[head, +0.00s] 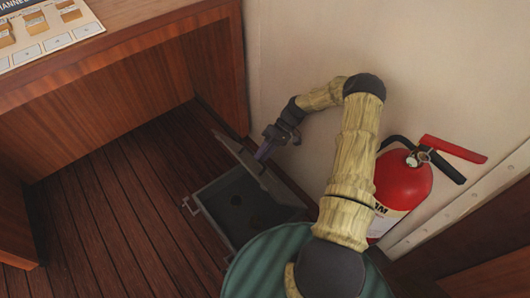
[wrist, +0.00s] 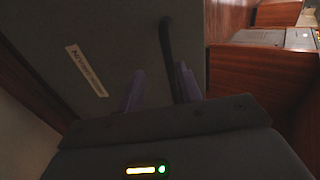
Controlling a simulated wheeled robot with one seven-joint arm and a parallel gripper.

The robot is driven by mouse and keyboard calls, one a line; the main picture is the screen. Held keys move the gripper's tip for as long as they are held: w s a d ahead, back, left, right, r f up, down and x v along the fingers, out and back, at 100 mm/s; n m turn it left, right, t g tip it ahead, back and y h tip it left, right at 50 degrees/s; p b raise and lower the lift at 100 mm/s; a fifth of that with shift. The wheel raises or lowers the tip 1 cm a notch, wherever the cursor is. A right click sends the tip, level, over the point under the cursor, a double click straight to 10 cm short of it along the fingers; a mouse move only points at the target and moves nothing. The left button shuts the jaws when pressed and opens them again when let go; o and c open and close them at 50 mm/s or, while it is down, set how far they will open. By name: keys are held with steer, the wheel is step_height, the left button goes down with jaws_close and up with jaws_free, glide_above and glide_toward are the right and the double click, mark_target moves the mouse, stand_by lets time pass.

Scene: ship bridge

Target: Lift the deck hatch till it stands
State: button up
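The deck hatch lid (head: 248,158) is raised steeply along the wall side of its square frame (head: 208,188). I cannot tell whether it is fully upright. Below it the dark hatch opening (head: 245,212) is uncovered. In the wrist view the grey lid face (wrist: 110,35) carries a white label and a black bar handle (wrist: 168,50). My gripper (head: 265,152) is at the lid's upper part. Its two purple fingers (wrist: 160,80) are apart, with the handle between them, nearer the right finger. I cannot tell whether they touch it.
A red fire extinguisher (head: 402,182) stands by the pale wall (head: 300,40), right of my arm. A wooden console (head: 120,75) with a labelled panel is at the upper left. The plank deck (head: 110,215) left of the hatch is clear.

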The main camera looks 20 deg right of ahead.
step_height(320, 180, up, 10)
steer(key=p, duration=0.3)
stand_by(0.4)
